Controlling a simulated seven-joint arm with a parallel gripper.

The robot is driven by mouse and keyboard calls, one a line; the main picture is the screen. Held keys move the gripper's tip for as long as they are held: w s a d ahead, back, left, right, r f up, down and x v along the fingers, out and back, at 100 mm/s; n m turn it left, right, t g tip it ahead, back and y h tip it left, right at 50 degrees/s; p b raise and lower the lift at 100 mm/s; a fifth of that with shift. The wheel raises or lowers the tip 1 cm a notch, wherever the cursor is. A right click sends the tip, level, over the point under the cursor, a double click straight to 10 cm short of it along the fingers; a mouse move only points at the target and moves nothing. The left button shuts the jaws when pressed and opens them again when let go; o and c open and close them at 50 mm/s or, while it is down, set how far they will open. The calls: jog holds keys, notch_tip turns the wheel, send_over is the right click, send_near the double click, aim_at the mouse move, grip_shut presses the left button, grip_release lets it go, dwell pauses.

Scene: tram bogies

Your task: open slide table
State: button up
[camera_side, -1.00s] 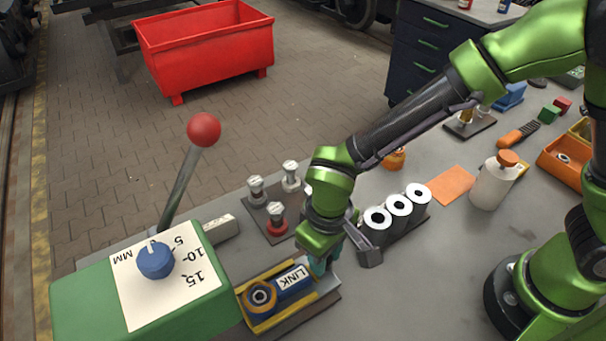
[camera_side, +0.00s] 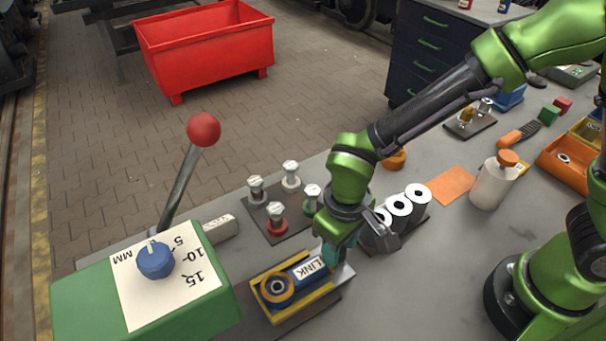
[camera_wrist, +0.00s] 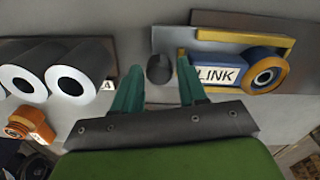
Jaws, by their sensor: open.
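The slide table is a yellow-edged tray (camera_side: 323,295) beside the green machine box. It carries a blue link (camera_side: 309,272) labelled LINK with an orange-rimmed ring at its left end. In the wrist view the yellow tray (camera_wrist: 240,35) and blue link (camera_wrist: 215,72) lie to the right of the fingers. My gripper (camera_side: 338,256) is low at the tray's right end. In the wrist view my gripper (camera_wrist: 158,64) is open, its teal fingers on either side of a dark round knob (camera_wrist: 160,71). I cannot tell whether the fingers touch the knob.
The green box (camera_side: 75,302) has a blue dial (camera_side: 155,260). A red-ball lever (camera_side: 204,130) stands behind it. Black-and-white rollers (camera_side: 400,206) sit close right of my gripper. A plate with several posts (camera_side: 275,219) lies behind the tray. Bench space in front is clear.

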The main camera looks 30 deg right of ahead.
notch_tip(320, 180, up, 16)
jog(key=shift+r, duration=0.2)
dwell(0.4)
jog(key=s+d+r+m+t+y, duration=0.1)
jog(key=d+r+m+t, duration=0.1)
jog(key=d, duration=0.8)
jog(key=s+d+r+m+t+y, duration=0.1)
jog(key=d+m+t, duration=0.3)
jog(key=d, duration=0.6)
jog(key=shift+s+d+r+m+t, duration=0.3)
jog(key=shift+s+r+t, duration=0.15)
jog(key=shift+s+t, duration=0.2)
